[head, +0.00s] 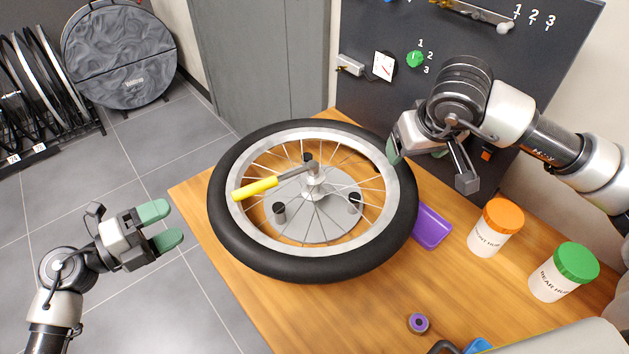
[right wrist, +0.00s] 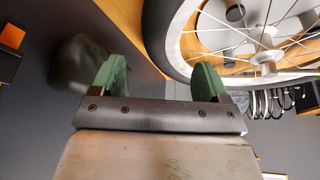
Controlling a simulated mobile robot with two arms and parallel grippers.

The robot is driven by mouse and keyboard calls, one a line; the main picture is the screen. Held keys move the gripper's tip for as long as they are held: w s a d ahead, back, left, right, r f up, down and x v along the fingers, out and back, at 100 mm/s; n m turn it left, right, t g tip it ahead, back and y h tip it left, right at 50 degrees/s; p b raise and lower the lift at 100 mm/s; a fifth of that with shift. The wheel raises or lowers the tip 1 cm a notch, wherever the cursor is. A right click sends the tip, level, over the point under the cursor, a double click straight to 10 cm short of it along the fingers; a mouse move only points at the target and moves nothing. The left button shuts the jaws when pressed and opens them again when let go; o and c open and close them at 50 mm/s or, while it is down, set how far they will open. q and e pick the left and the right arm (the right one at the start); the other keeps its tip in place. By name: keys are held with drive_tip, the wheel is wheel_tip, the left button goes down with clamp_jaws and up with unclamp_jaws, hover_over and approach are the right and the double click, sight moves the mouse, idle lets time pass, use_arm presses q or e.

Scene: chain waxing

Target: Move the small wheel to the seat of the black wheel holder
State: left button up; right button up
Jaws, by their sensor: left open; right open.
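A small purple wheel (head: 418,323) with a dark centre lies on the wooden table near its front, apart from both grippers. A black curved object (head: 443,348) is cut off by the bottom edge to its right; I cannot tell whether it is the black wheel holder. My left gripper (head: 165,226) is open and empty over the floor, left of the table. My right gripper (head: 418,154) is open above the back right of the big wheel, partly hidden by its own arm. Its green fingers also show in the right wrist view (right wrist: 160,80), with nothing between them.
A large spoked wheel (head: 400,220) with a black tyre lies over a grey disc. A yellow-handled tool (head: 256,188) lies across it. A purple tray (head: 431,228), an orange-lidded jar (head: 495,228) and a green-lidded jar (head: 563,272) stand right. A dark panel (head: 480,60) rises behind.

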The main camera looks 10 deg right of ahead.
sight(219, 197)
use_arm(q)
drive_tip(key=x, duration=1.1)
use_arm(e)
drive_tip(key=x, duration=1.1)
drive_tip(key=shift+r, duration=0.1)
use_arm(q)
drive_tip(key=shift+f, duration=0.1)
clamp_jaws()
use_arm(e)
clamp_jaws()
drive_tip(key=shift+r, duration=0.1)
